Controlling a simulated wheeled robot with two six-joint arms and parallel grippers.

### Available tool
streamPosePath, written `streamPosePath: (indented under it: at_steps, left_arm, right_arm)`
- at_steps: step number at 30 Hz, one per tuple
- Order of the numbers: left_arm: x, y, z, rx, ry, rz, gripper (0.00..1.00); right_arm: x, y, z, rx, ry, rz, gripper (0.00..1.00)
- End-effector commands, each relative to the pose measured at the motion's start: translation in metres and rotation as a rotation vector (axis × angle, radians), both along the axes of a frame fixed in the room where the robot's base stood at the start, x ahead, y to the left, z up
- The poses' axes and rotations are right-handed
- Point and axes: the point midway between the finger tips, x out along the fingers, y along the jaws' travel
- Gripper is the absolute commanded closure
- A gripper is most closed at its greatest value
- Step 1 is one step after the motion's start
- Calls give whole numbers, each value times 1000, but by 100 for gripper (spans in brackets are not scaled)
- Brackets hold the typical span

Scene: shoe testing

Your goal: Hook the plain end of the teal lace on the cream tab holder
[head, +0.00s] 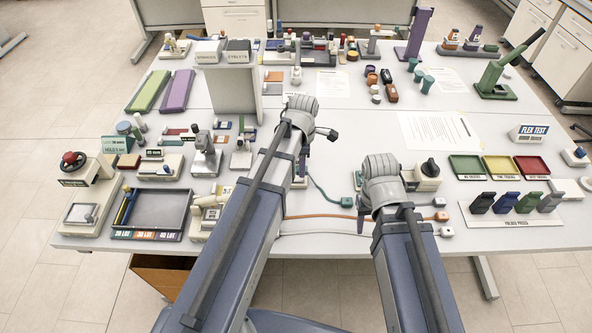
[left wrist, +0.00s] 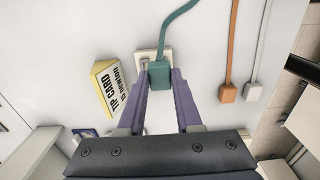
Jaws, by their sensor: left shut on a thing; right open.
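The teal lace (head: 325,190) runs over the white table, with one teal end block at the right in the head view. In the left wrist view the teal lace (left wrist: 179,22) leads down to a teal block (left wrist: 158,75) between the purple fingers of my left gripper (left wrist: 161,78), which is shut on it. A cream holder (left wrist: 143,57) is directly behind this block and partly covered by it; whether the lace is hooked on it I cannot tell. My right gripper (head: 367,207) is open, beside the teal lace's far end block, mostly hidden by its wrist.
An orange lace (head: 320,216) and a white lace (head: 320,233) lie nearer the front edge. A yellow tip card (left wrist: 110,88) stands left of the left gripper. A grey tray (head: 160,210) and a panel (head: 230,95) are to the left; coloured trays (head: 502,167) are to the right.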

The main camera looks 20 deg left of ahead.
Motion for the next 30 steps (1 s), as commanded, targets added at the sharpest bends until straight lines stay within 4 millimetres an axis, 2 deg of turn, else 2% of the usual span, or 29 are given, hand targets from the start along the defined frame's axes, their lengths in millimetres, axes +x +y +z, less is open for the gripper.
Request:
streamPosePath:
  at_steps: [1, 3, 12, 30]
  left_arm:
    - [0, 5, -10, 1, 0, 2, 100]
    - [2, 9, -15, 0, 0, 2, 100]
    - [5, 19, -31, 0, 0, 1, 100]
    - [5, 19, -33, 0, 0, 1, 100]
  right_arm:
    - [0, 0, -10, 0, 0, 0, 50]
    - [0, 0, -15, 0, 0, 0, 50]
    - [0, 0, -31, 0, 0, -1, 50]
    - [0, 0, -33, 0, 0, -1, 50]
